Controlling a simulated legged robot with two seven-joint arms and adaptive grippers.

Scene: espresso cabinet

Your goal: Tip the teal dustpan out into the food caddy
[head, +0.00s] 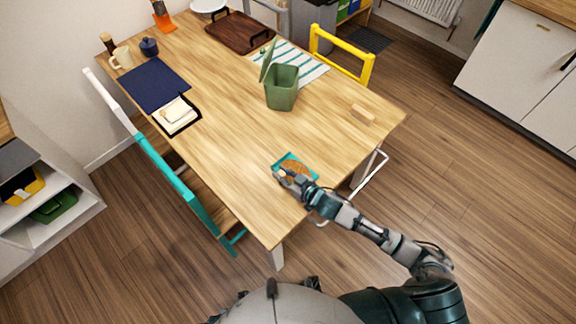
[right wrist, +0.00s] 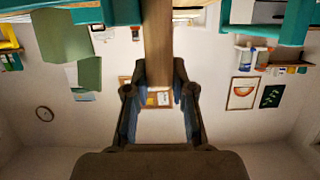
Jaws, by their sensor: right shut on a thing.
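The teal dustpan (head: 288,157) is at the near end of the wooden table, with something orange-brown in its pan. My right gripper (head: 281,175) is at the dustpan and partly covers it. In the right wrist view, its fingers (right wrist: 158,95) are closed around a wood-coloured handle (right wrist: 157,40), with teal parts at the top. I cannot tell whether the pan touches the table. The green food caddy (head: 282,97) stands upright further back, apart from the dustpan, its lid (head: 268,62) raised. Its inside is mostly hidden. My left gripper is not in view.
A small wooden block (head: 362,114) lies near the right edge. A striped cloth (head: 303,68) is behind the caddy. A notepad on a black tray (head: 178,116) and a navy mat (head: 155,86) lie left. The tabletop (head: 235,130) between dustpan and caddy is clear.

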